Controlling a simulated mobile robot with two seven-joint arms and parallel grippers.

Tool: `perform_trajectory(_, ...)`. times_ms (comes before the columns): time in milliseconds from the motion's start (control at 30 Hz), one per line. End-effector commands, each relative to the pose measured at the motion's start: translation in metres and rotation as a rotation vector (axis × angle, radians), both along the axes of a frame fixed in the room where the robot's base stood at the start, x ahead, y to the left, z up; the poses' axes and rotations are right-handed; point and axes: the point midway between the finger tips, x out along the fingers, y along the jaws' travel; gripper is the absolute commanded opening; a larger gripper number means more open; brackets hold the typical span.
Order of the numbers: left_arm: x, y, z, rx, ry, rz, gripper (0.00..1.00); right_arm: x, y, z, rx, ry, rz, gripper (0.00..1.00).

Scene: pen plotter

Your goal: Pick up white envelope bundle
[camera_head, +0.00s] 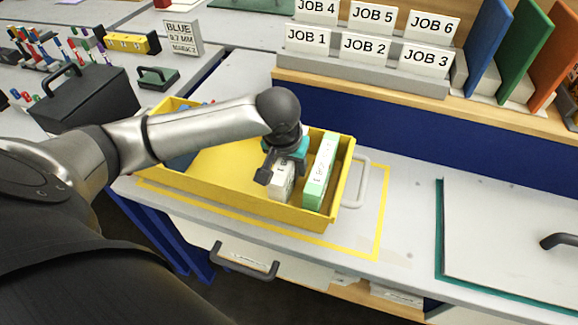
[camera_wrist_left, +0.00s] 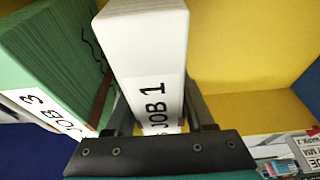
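The white envelope bundle (camera_head: 281,184) stands in the yellow tray (camera_head: 215,203), near its right end. In the left wrist view, this bundle (camera_wrist_left: 147,45) is labelled JOB 1. My left gripper (camera_head: 279,170) is over the bundle from above. Its two fingers (camera_wrist_left: 160,112) stand on either side of the bundle, very close to its sides. I cannot tell whether they press on it. The bundle's lower part is hidden by the tray wall in the head view. My right gripper is in neither view.
A green bundle (camera_head: 320,172) stands close to the right of the white one; the wrist view shows JOB 3 on it (camera_wrist_left: 50,60). A shelf with JOB signs (camera_head: 365,48) is behind. A black caddy (camera_head: 85,98) is at left.

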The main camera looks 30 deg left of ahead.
Motion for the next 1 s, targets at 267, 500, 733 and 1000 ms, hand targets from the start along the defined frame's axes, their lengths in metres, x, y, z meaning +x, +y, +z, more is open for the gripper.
perform_trajectory(267, -0.0001, 0.0001, 0.0001, 0.0, 0.0, 0.0, 0.21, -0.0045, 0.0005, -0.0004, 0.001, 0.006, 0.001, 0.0)
perform_trajectory(500, -0.0002, 0.0002, 0.0001, 0.001, 0.0, 0.0, 0.0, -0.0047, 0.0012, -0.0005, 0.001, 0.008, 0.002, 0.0)
perform_trajectory(733, 0.0001, 0.0002, 0.0005, 0.0, -0.001, 0.0, 0.0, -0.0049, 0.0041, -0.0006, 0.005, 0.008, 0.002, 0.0)
perform_trajectory(1000, 0.0004, 0.0003, 0.0069, 0.0, -0.002, 0.0, 0.0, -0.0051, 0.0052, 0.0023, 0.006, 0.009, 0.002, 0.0)
